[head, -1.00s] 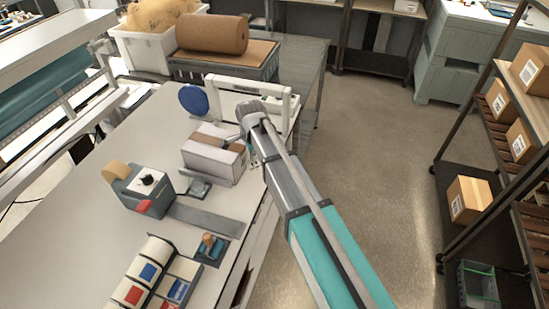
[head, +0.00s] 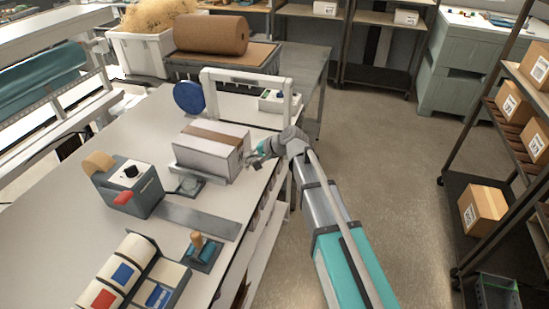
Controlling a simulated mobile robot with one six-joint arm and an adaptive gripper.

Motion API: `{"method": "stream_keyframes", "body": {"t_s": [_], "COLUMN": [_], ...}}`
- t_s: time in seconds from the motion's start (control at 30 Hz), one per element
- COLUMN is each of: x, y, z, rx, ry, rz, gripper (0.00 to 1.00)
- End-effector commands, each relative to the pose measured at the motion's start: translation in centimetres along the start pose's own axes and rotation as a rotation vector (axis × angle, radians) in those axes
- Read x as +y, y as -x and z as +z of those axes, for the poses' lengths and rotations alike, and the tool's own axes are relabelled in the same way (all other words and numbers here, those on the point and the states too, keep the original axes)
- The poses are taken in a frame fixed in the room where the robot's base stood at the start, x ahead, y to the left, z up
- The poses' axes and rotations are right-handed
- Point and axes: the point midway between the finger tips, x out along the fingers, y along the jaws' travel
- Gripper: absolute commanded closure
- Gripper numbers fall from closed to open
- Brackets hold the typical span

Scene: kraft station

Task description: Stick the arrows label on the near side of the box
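The box (head: 205,155), white with a brown tape strip along its top, sits on the bench. My gripper (head: 254,160) is at the box's right end, small and partly turned away; whether its fingers are open or shut, and whether it touches the box, is unclear. Small dark marks show on the box's right end face beside the gripper, too small to read. A label dispenser (head: 150,262) with rolls of blue and red labels stands at the bench's front. No arrows label can be made out in this view.
A tape machine (head: 128,184) with a red handle, a grey strip (head: 198,220) and a wooden-handled stamp (head: 199,250) lie in front of the box. A white arch (head: 248,77) and blue disc (head: 188,97) stand behind it. Open floor lies right, before a carton shelf (head: 500,190).

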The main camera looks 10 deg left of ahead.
Motion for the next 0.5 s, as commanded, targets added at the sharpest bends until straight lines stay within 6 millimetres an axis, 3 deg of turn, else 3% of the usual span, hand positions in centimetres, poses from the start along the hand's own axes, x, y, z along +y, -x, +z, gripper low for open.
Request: {"method": "stream_keyframes", "body": {"t_s": [0.2,0.5], "x": [1.2,2.6], "y": [-0.2,1.1], "z": [-2.1,-5.0], "rx": [-0.067,-0.087], "ry": [0.04,0.038], "rz": [-0.207,-0.466], "gripper": [1.0,1.0]}}
